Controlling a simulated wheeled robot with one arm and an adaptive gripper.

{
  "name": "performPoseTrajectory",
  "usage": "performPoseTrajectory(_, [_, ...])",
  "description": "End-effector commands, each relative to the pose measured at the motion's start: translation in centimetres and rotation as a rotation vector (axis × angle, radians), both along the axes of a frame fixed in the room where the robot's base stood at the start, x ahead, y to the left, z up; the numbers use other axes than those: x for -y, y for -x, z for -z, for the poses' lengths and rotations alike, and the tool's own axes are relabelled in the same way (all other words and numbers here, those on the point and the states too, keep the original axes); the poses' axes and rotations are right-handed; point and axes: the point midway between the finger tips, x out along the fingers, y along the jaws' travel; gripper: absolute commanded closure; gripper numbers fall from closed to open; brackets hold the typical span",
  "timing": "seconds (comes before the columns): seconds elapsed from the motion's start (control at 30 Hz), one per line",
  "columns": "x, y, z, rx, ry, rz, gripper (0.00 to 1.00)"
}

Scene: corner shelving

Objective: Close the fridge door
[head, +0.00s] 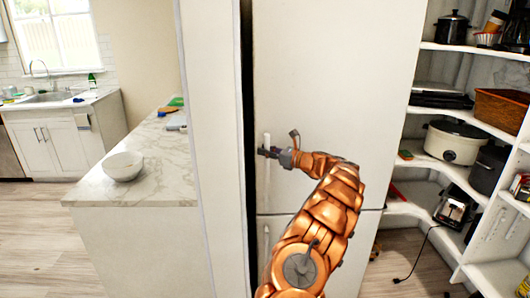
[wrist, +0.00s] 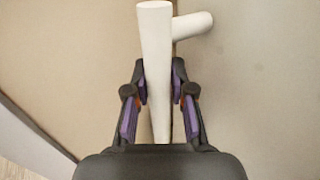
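The white fridge door (head: 330,70) is a tall pale panel in the middle of the head view. It looks nearly flush with the lower panel, with a dark vertical gap at its left edge. I cannot tell from this angle whether it stands slightly open. Its pale bar handle (head: 267,185) is near that left edge. My gripper (head: 268,152) is at the handle. In the wrist view the handle (wrist: 155,35) runs between the two fingers, whose tips (wrist: 160,80) are close in on both sides and appear to touch it.
A marble counter (head: 95,185) with a white bowl (head: 123,166) stands at left, beyond a pale side panel (head: 213,130). Corner shelves (head: 480,135) at right hold a slow cooker (head: 453,141), a basket (head: 500,107) and a toaster (head: 452,208). A cord lies on the floor there.

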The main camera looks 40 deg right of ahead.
Motion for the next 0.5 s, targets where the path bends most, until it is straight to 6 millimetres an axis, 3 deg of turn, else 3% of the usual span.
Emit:
performPoseTrajectory(0.23, [0.32, 0.02, -0.31, 0.005, 0.002, 0.010, 0.53])
performPoseTrajectory(0.5, [-0.07, -0.14, -0.22, 0.003, 0.000, 0.001, 0.53])
